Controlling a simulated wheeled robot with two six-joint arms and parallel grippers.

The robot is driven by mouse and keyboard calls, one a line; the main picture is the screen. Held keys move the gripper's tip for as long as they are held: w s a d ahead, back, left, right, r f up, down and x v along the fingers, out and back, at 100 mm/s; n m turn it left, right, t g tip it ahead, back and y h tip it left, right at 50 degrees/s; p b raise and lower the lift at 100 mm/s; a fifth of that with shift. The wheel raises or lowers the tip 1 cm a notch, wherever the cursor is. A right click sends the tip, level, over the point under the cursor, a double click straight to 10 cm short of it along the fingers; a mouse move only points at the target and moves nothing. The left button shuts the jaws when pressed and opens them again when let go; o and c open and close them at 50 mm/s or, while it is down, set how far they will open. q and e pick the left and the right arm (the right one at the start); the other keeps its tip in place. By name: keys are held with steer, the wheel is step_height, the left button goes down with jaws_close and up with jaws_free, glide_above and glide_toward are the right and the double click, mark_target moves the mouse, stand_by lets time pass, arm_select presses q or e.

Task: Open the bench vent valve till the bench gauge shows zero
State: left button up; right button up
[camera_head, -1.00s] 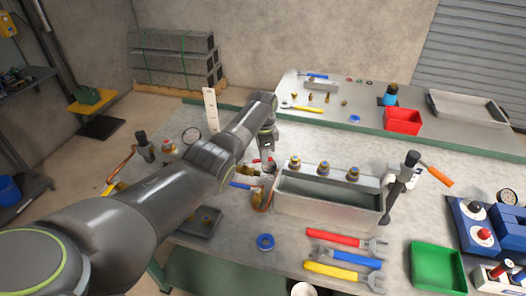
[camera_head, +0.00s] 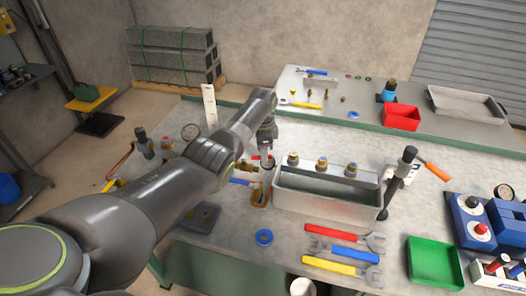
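My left arm crosses from the lower left, and its gripper (camera_head: 267,157) points down at the bench beside the grey tank (camera_head: 325,207), at its left end. A small red handle (camera_head: 255,157) and a blue handle (camera_head: 241,182) show close to the gripper, by brass fittings. I cannot tell which is the vent valve. The fingers are small and partly hidden, so their opening is unclear. My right gripper is not in view.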

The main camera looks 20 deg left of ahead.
arm_select(q)
steer(key=shift+a+r, duration=0.1)
steer(key=shift+r, duration=0.3)
step_height(320, 180, up, 17)
steer(key=b, duration=0.1)
steer(key=shift+f, duration=0.2)
stand_by(2.1)
